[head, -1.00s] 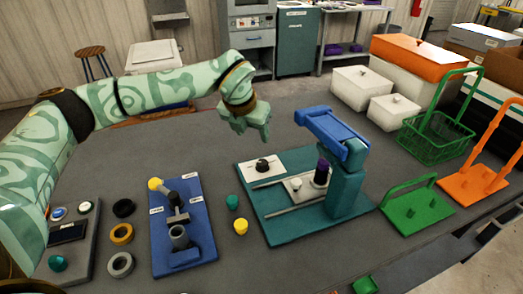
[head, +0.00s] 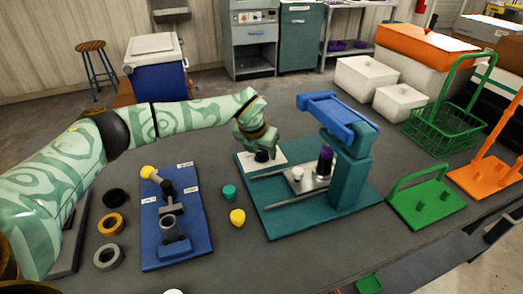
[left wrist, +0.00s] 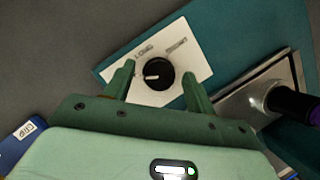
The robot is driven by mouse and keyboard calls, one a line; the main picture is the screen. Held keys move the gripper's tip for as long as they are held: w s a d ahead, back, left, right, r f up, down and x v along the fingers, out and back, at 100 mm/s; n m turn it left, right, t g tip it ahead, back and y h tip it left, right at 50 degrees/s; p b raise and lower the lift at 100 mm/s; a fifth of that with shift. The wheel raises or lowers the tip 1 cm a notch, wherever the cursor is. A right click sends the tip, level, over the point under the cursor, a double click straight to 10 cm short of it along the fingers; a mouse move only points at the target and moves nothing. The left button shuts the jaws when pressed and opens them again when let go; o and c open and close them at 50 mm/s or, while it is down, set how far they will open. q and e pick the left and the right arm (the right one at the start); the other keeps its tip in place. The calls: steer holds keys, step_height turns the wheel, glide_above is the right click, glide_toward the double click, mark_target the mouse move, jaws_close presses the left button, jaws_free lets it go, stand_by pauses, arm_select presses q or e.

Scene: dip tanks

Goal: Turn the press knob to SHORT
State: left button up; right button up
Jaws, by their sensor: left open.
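The press knob (left wrist: 159,74) is a black round dial with a white pointer, on a white label plate (left wrist: 140,55). In the left wrist view the pointer aims to the left and the two labels beyond the knob are too blurred to read surely. The knob (head: 262,156) also shows on the teal press (head: 348,180) in the head view, partly under my gripper. My left gripper (left wrist: 157,78) is open, with one finger on either side of the knob. I cannot tell whether the fingers touch it. My right gripper is not in view.
The press's blue arm (head: 335,112) rises to the right of the knob. A purple-topped cylinder (head: 325,160) and a white piece (head: 297,173) stand on its metal plate. A blue fixture board (head: 190,225) lies to the left.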

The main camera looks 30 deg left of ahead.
arm_select(q)
steer(key=c, duration=1)
steer(key=shift+o, duration=0.2)
